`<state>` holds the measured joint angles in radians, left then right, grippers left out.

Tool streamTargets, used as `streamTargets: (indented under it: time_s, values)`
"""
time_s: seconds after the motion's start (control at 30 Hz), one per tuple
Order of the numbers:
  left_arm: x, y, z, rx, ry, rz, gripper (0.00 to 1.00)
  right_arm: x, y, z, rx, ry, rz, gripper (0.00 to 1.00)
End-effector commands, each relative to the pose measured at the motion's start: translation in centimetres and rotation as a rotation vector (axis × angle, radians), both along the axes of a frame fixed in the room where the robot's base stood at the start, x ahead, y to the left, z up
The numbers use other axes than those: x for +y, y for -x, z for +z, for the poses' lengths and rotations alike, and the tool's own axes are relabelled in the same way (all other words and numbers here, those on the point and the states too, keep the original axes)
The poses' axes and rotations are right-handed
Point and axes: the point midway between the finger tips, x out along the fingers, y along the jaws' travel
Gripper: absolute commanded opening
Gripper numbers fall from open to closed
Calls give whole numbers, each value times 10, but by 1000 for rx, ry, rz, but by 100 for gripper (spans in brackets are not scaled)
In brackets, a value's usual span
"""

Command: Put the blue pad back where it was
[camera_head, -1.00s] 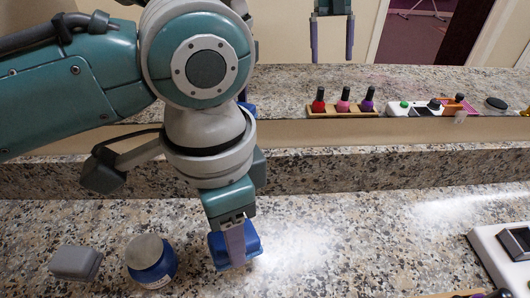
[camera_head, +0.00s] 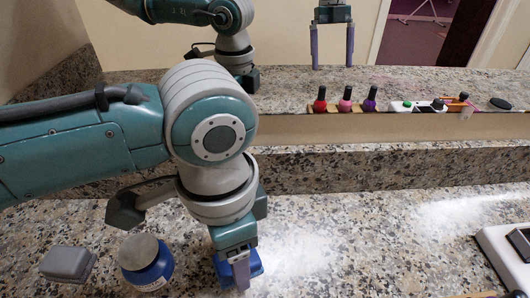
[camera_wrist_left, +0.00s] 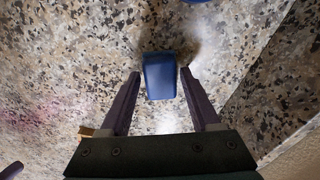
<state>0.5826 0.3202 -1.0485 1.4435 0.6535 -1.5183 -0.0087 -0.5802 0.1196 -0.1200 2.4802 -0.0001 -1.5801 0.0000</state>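The blue pad (camera_head: 254,267) is on the speckled granite counter, partly hidden behind my left gripper (camera_head: 240,284) in the head view. In the left wrist view the blue pad (camera_wrist_left: 159,78) lies between the tips of my left gripper (camera_wrist_left: 161,71). The two fingers are apart, with a narrow gap showing on each side of the pad.
A blue jar with a grey lid (camera_head: 147,262) and a small grey box (camera_head: 68,263) stand left of the pad. A white tray (camera_head: 497,253) is at the right edge. The mirror reflects nail polish bottles (camera_head: 345,101). The counter's middle right is clear.

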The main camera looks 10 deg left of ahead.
Motion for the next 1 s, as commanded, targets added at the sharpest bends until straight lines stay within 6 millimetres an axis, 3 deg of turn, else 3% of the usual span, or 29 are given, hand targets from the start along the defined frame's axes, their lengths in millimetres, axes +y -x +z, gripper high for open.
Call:
streamTargets:
  time_s: [0.13,0.47,0.8,1.0]
  values:
    - [0,0,0,0,0,0,79,0,0,0,0,1,1,100]
    - [0,0,10,-1,0,0,79,0,0,4,1,2,2,100]
    - [-1,-1,83,-3,2,0,79,0,0,30,1,2,2,100]
    - [-1,-1,114,0,1,1,79,0,0,38,1,2,2,100]
